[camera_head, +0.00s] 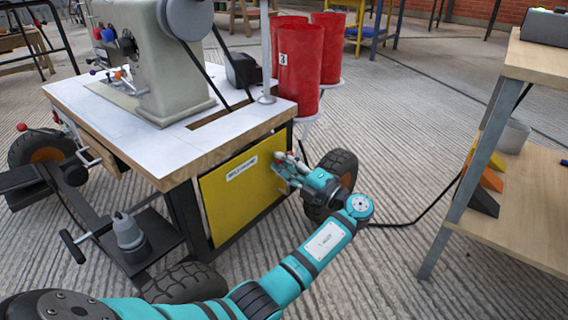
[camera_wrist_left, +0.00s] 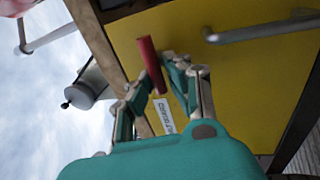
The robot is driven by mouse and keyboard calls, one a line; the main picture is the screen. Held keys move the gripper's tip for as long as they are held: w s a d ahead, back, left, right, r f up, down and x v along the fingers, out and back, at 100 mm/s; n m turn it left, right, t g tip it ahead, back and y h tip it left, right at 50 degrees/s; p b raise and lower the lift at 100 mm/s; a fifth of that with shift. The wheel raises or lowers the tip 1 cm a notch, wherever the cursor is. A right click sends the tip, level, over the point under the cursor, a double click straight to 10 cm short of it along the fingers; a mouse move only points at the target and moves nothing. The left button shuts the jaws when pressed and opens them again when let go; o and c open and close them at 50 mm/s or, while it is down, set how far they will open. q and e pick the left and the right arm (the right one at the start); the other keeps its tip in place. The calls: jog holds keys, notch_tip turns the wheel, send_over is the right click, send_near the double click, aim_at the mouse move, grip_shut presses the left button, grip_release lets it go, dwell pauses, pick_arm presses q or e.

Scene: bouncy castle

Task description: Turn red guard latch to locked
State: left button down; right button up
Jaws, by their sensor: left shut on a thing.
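The yellow guard panel (camera_head: 232,200) is on the side of the sewing machine table and bears a white label. The red guard latch (camera_wrist_left: 150,62) is a red handle standing out in front of the yellow panel in the left wrist view; in the head view only a small reddish spot shows at the gripper. My left gripper (camera_head: 284,168) reaches the panel's upper right part. In the left wrist view its fingers (camera_wrist_left: 163,88) are closed around the lower end of the red handle. Where the latch joins the panel is hidden. My right gripper is not in view.
A metal bar handle (camera_wrist_left: 262,30) is on the panel beside the latch. The sewing machine (camera_head: 150,60) stands on the white tabletop (camera_head: 190,140). Red cylinders (camera_head: 301,65) stand behind. A wheel (camera_head: 338,170) is close behind my gripper. A wooden shelf unit (camera_head: 520,205) is at the right.

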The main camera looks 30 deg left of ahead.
pick_arm(q)
jog(key=shift+r, duration=0.15)
jog(key=c, duration=1.4)
grip_release()
jog(key=shift+o, duration=0.4)
jog(key=v, duration=0.7)
jog(key=shift+d, duration=0.35)
